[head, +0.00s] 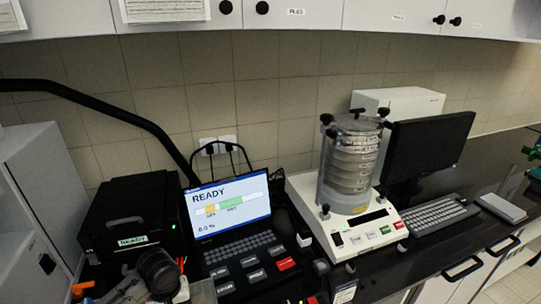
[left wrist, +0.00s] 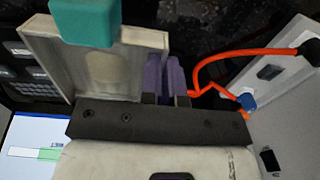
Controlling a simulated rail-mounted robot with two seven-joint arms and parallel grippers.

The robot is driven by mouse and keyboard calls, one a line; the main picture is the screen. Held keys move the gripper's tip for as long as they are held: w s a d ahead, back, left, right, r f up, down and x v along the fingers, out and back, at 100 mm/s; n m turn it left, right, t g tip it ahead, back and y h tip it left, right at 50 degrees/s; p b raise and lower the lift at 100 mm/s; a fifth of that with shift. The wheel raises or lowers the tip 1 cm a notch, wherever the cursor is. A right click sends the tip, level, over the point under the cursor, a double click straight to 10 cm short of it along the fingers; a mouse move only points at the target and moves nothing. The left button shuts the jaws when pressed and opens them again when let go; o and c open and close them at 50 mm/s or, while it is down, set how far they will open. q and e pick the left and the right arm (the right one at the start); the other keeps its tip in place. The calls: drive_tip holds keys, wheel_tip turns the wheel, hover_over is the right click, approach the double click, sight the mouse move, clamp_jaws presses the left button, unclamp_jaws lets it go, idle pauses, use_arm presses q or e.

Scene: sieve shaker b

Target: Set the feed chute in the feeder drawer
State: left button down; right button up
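In the left wrist view a pale grey, open tray-like piece (left wrist: 62,65) with raised side walls fills the upper left, and a teal block (left wrist: 85,22) covers part of its upper end. It looks like the feed chute, but I cannot be sure. The purple fingers of my left gripper (left wrist: 167,72) stand close together just right of its right wall. Whether anything is between them is unclear. In the head view a grey plate (head: 203,292) shows at the bottom edge, left of the keypad. I cannot identify the feeder drawer. My right gripper is not in view.
A sieve shaker (head: 352,165) stands mid-counter, between a laptop-like console (head: 232,205) reading READY and a dark monitor (head: 432,150). A black unit (head: 130,215) is at left. An orange cable (left wrist: 205,65) runs to a pale box (left wrist: 275,80) beside the left gripper.

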use_arm(q)
drive_tip(key=s+d+r+m, duration=0.45)
drive_tip(key=s+d, duration=0.35)
drive_tip(key=s, duration=0.3)
drive_tip(key=w+a+r, duration=0.1)
drive_tip(key=w+r, duration=0.1)
drive_tip(key=r, duration=0.3)
drive_tip(key=w+a+r, duration=0.2)
drive_tip(key=r, duration=0.4)
drive_tip(key=s+r+p, duration=0.4)
drive_tip(key=r+p, duration=0.6)
drive_tip(key=p, duration=0.2)
drive_tip(key=s+r+p, duration=0.5)
drive_tip(key=r+p, duration=0.5)
drive_tip(key=p, duration=0.3)
drive_tip(key=shift+s+r, duration=0.15)
drive_tip(key=shift+r, duration=0.1)
drive_tip(key=shift+d, duration=0.1)
